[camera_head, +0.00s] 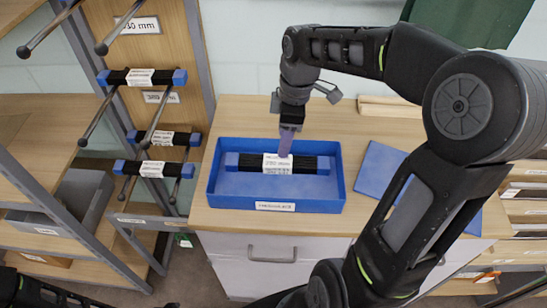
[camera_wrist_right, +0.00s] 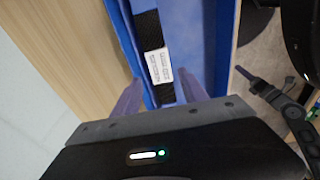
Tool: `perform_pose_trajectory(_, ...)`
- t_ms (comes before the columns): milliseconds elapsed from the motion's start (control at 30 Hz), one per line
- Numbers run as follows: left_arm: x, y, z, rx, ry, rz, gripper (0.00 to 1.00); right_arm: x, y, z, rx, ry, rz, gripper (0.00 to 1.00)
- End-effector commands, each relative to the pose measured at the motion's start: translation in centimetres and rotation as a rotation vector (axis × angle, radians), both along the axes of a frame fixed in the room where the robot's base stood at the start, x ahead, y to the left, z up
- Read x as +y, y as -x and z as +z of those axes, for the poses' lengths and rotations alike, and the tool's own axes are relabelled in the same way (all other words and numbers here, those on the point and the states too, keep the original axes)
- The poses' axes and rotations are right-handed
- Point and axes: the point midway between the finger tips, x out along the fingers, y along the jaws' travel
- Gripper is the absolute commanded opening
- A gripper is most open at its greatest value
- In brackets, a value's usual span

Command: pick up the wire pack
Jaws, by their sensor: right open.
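A wire pack (camera_head: 310,164), black with blue ends and a white label, lies lengthwise in a blue tray (camera_head: 224,194) on the wooden worktop. In the right wrist view the wire pack (camera_wrist_right: 149,32) runs between the two spread purple fingers (camera_wrist_right: 158,97), which are open. I cannot tell how far the fingertips are above it.
More wire packs (camera_head: 160,138) with labels rest on pegs of a rack at the left. A blue flat board (camera_head: 378,168) lies right of the tray. Shelves (camera_head: 525,195) stand at the far right. A drawer front (camera_head: 300,275) is below the worktop.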

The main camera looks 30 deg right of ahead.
Motion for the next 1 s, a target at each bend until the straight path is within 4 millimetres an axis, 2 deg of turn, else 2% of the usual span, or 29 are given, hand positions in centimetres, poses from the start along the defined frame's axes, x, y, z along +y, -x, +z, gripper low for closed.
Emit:
perform_pose_trajectory(133, 0.0, 0.0, 0.0, 0.0, 0.0, 0.0, 0.46, 0.0, 0.0, -0.3, 0.001, -0.001, 0.0, 0.51)
perform_pose_trajectory(400, 0.0, 0.0, 0.2, 0.001, -0.001, 0.001, 0.46, 0.3, -0.2, -2.6, 0.002, -0.001, 0.0, 0.51)
perform_pose_trajectory(767, 0.0, 0.0, 0.5, 0.001, -0.001, 0.001, 0.46, 0.4, -0.3, -3.1, 0.003, -0.001, 0.0, 0.51)
perform_pose_trajectory(1000, 0.1, 0.1, 1.3, 0.004, -0.004, 0.002, 0.46, 0.9, -0.6, -6.4, 0.004, -0.001, 0.0, 0.51)
